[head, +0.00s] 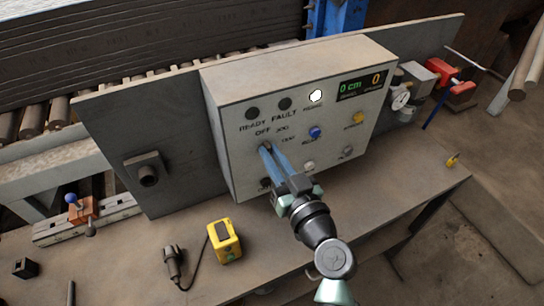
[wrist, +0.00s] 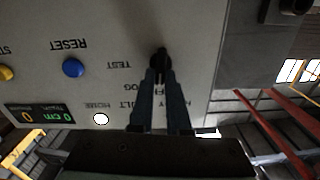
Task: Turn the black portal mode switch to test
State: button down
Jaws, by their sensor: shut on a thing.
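The grey control box (head: 225,85) carries the black mode switch. My gripper (head: 267,148) reaches up to its face, and its blue fingers mostly hide the switch in the head view. In the wrist view the black switch knob (wrist: 161,58) sits between the tips of my gripper (wrist: 160,73), which is shut on it. The panel appears upside down there. The TEST label (wrist: 118,65) is beside the knob on the left. The JOG label is partly covered by a finger, and OFF is hidden there. I cannot clearly tell which label the knob points to.
A blue RESET button (head: 315,132), a yellow button (head: 358,117) and a lit white lamp (head: 316,96) are on the same face. A yellow device (head: 224,241) with a cable lies on the bench (head: 185,215). A red clamp (head: 455,85) stands at the right.

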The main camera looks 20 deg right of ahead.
jog(key=shift+d+f+m, duration=0.15)
jog(key=shift+f+m, duration=0.05)
jog(key=shift+m, duration=2.55)
jog(key=shift+d+f+m, duration=0.15)
jog(key=shift+m, duration=2.55)
jog(key=shift+d+f+m, duration=0.15)
jog(key=shift+f+m, duration=0.05)
jog(key=shift+m, duration=2.55)
jog(key=c, duration=0.9)
grip_release()
jog(key=shift+s, duration=0.1)
